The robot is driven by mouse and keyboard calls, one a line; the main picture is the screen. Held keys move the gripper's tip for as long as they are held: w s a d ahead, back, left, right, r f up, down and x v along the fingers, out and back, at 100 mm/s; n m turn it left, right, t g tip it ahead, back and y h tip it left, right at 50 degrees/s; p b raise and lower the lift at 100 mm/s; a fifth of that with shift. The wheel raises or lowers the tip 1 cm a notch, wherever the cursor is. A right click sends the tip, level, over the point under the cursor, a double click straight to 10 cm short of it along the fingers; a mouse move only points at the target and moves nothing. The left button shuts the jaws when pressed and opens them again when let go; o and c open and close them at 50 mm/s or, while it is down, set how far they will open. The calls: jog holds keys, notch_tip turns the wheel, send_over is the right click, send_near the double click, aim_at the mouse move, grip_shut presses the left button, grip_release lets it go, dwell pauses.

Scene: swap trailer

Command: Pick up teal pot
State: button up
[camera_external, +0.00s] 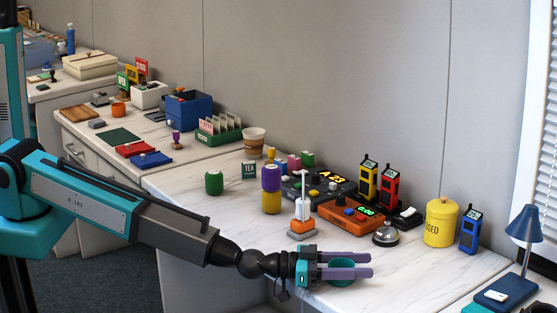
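The teal pot (341,282) is at the front edge of the right-hand white counter, small and round. My gripper (364,266) reaches in low from the left, its two purple fingers level and apart. The pot shows between and below the fingers. The near finger hides part of it. I cannot tell whether the fingers touch the pot or whether it rests on the counter.
An orange-based white stamp-like item (302,222), a silver bell (385,235) and an orange display box (350,216) stand just behind. A yellow canister (441,224) and a blue lamp (524,228) are at right.

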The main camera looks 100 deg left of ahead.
jog(key=shift+c, duration=1.3)
jog(key=shift+r, duration=0.1)
notch_tip(320, 180, up, 3)
jog(key=shift+r+p, duration=0.2)
jog(key=shift+p, duration=0.15)
jog(key=s, duration=0.9)
jog(key=s+a+r, duration=0.1)
jog(key=s, duration=0.3)
jog(key=shift+s+r+b, duration=0.1)
jog(key=shift+s+b, duration=0.2)
jog(key=shift+b, duration=0.05)
jog(key=shift+s+a+r+p, duration=0.1)
jog(key=shift+s+r+p, duration=0.1)
jog(key=shift+s+p, duration=0.95)
jog(key=shift+p, duration=0.35)
jog(key=shift+f, duration=0.1)
